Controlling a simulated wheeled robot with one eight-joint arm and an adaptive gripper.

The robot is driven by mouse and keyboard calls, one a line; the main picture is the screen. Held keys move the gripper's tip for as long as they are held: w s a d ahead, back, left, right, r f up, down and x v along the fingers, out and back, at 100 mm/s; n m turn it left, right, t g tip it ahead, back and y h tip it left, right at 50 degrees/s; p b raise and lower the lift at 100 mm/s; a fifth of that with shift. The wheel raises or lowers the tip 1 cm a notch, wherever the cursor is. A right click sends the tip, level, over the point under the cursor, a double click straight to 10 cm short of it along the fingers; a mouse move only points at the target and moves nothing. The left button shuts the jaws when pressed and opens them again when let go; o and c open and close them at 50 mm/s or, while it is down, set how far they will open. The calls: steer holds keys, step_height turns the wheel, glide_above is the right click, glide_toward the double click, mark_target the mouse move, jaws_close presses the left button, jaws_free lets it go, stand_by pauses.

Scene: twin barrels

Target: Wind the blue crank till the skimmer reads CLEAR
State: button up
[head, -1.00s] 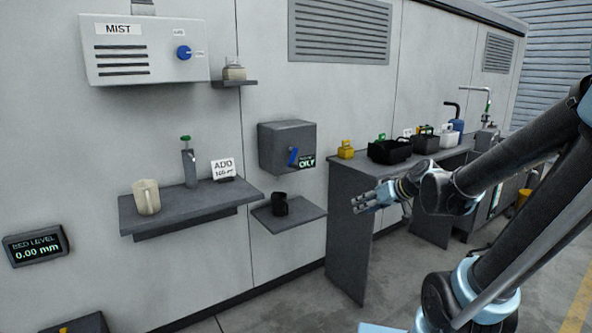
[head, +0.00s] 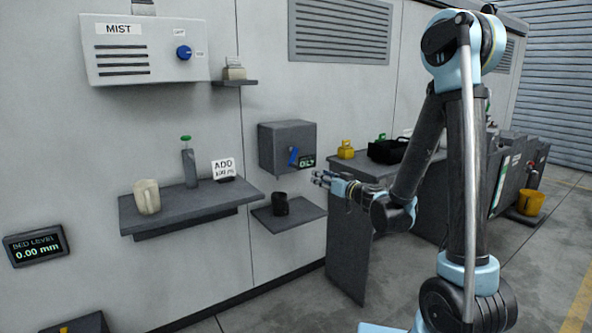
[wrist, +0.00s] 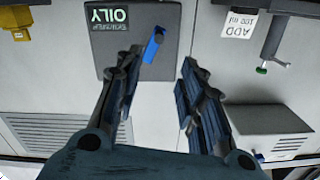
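The skimmer (head: 280,145) is a dark grey box on the wall, and its small display (head: 307,162) reads OILY. The blue crank (head: 293,156) sits on its front face, tilted. My gripper (head: 322,180) is in front of and a little below the box, to the right of the crank and apart from it. In the wrist view, upside down, the blue crank (wrist: 153,46) shows beyond and between the spread fingers of my gripper (wrist: 158,62). The OILY display (wrist: 109,18) is to its left. My gripper is open and empty.
A dark cup (head: 281,204) stands on a small shelf (head: 308,215) under the skimmer. A shelf at left (head: 215,203) holds a beige jug (head: 147,197) and a green-topped bottle (head: 189,165). A bench (head: 350,167) with a yellow item (head: 346,149) stands right of the skimmer.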

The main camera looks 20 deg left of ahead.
mark_target(295, 166)
steer(key=shift+t, duration=0.3)
steer(key=x, duration=1.2)
steer(key=f+x, duration=0.1)
steer(key=x, duration=0.5)
steer(key=shift+a, duration=0.15)
jaws_close()
